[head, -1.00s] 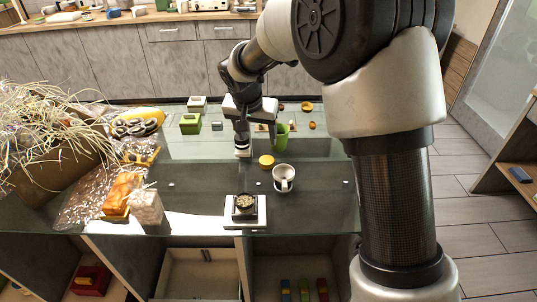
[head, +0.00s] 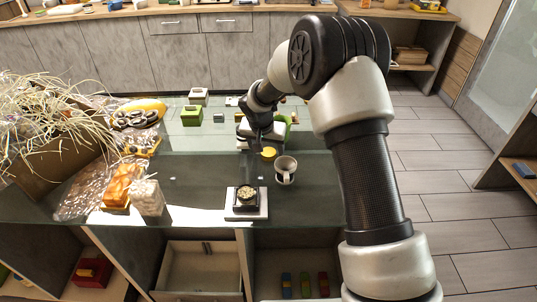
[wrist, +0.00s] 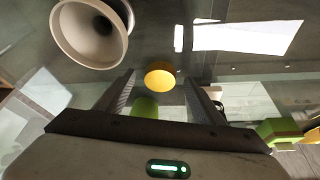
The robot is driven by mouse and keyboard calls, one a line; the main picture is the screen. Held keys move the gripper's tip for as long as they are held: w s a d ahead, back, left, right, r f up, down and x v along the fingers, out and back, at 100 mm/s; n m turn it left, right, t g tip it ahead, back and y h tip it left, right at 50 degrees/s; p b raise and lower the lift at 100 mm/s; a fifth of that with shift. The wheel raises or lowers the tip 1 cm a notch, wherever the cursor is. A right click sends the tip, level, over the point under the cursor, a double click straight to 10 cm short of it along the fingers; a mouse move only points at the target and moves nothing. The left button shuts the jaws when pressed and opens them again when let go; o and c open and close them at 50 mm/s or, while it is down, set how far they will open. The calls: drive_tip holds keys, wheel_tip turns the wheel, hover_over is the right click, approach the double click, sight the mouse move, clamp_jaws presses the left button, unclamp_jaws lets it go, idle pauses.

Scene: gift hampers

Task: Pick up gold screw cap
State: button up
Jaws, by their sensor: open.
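The gold screw cap (head: 268,154) lies flat on the glass counter, behind and left of the white cup. In the wrist view the gold cap (wrist: 160,76) shows between the two finger ends of my gripper (wrist: 161,84). My gripper (head: 257,146) is open and empty, pointing down at the cap's left edge in the head view. I cannot tell how high the fingertips are above the cap.
The white cup (head: 285,172) stands close to the cap and shows large in the wrist view (wrist: 88,35). A green cup (wrist: 145,107) is beyond my fingers. A small tin (head: 247,193) sits on a white scale (head: 246,213) in front.

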drive_tip(key=shift+w+f, duration=0.2)
drive_tip(key=shift+f, duration=0.2)
drive_tip(key=c, duration=1.1)
drive_tip(key=shift+o, duration=0.2)
drive_tip(key=shift+r, duration=0.15)
